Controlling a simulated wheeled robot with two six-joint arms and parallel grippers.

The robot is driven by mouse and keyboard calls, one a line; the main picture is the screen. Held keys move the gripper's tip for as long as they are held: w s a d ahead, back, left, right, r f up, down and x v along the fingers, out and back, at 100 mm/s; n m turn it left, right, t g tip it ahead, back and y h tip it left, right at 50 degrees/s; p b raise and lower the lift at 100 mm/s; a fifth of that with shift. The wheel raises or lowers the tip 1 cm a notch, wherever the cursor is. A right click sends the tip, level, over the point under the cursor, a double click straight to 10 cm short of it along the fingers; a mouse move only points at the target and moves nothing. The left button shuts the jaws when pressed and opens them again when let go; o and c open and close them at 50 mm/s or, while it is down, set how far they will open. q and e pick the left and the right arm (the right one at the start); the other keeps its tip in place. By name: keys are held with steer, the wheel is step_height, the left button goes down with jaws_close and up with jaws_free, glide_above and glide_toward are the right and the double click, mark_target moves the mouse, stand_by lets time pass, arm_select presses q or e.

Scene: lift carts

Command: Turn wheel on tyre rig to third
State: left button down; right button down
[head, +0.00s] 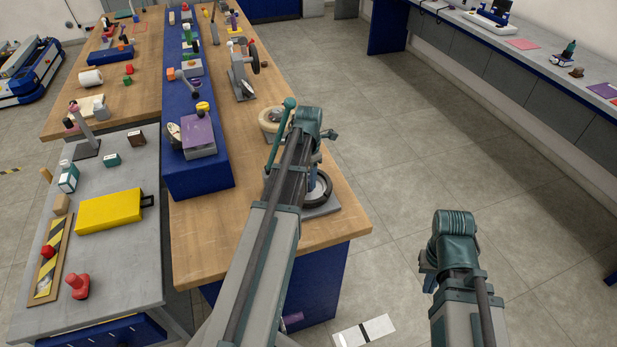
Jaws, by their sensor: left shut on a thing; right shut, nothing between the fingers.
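The tyre rig stands at the near right corner of the wooden bench. Its grey base (327,208) and black tyre-like ring (321,190) show beside my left arm, which hides much of it. A teal lever with a round knob (289,103) leans up on the left of that arm. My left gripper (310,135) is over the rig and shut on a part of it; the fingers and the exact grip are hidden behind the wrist. My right gripper (429,270) is shut and empty, held over the floor right of the bench.
Behind the rig stand a round beige bowl-like thing (272,119) and a grey stand with a dark wheel (241,72). A blue raised shelf (200,180) runs left of them. A grey table (120,250) holds a yellow case. The floor (430,150) to the right is clear.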

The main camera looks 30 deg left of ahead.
arm_select(q)
steer(key=shift+c, duration=2.1)
jaws_free()
step_height(320, 180, up, 14)
steer(key=p, duration=1.3)
steer(key=shift+p, duration=0.4)
steer(key=shift+f, duration=0.15)
